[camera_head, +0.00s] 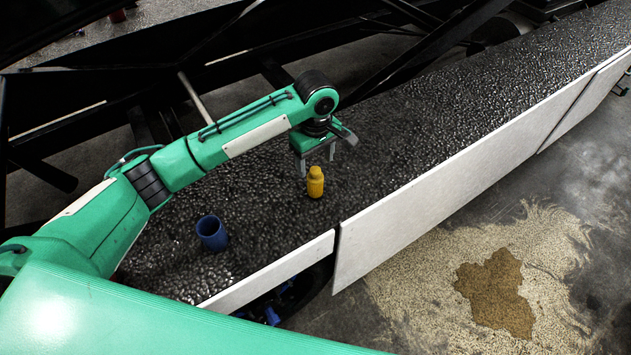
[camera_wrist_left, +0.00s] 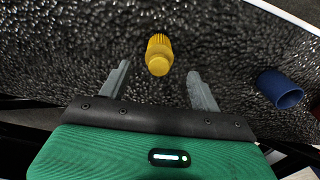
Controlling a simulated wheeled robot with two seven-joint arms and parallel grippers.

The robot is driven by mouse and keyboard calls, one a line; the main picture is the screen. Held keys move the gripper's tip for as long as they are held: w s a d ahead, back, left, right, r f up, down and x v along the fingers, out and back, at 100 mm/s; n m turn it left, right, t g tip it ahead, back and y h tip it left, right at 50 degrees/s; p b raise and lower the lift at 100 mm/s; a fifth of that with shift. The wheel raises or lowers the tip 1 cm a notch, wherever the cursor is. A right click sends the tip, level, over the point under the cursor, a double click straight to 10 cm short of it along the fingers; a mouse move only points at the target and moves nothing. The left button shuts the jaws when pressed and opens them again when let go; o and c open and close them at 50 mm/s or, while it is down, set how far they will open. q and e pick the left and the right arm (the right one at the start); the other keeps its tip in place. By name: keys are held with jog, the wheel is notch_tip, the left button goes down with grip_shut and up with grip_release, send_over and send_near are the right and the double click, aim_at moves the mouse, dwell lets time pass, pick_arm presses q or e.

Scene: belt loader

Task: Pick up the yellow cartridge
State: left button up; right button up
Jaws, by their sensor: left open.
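The yellow cartridge (camera_head: 315,183) stands on the dark, rough belt (camera_head: 420,135) near its white side panel. My left gripper (camera_head: 317,172) is open above the belt, just behind and over the cartridge in the head view. In the left wrist view the cartridge (camera_wrist_left: 159,55) shows beyond and between the two spread fingers (camera_wrist_left: 158,85), touching neither as far as I can see. Nothing is between the fingers. My right gripper is not in view.
A blue hollow cup (camera_head: 212,233) stands on the belt left of the cartridge; it also shows at the right in the left wrist view (camera_wrist_left: 280,88). White side panels (camera_head: 430,215) edge the belt. The belt to the upper right is clear. A brown stain (camera_head: 497,293) marks the floor.

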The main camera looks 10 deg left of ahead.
aim_at(315, 170)
pick_arm(q)
notch_tip(315, 170, down, 3)
jog(key=shift+r, duration=0.15)
jog(key=shift+f, duration=0.55)
jog(key=shift+f+p, duration=0.35)
jog(key=shift+f, duration=0.05)
notch_tip(315, 170, down, 4)
jog(key=shift+w+f+p, duration=0.1)
jog(key=shift+p, duration=0.25)
jog(key=c, duration=1.1)
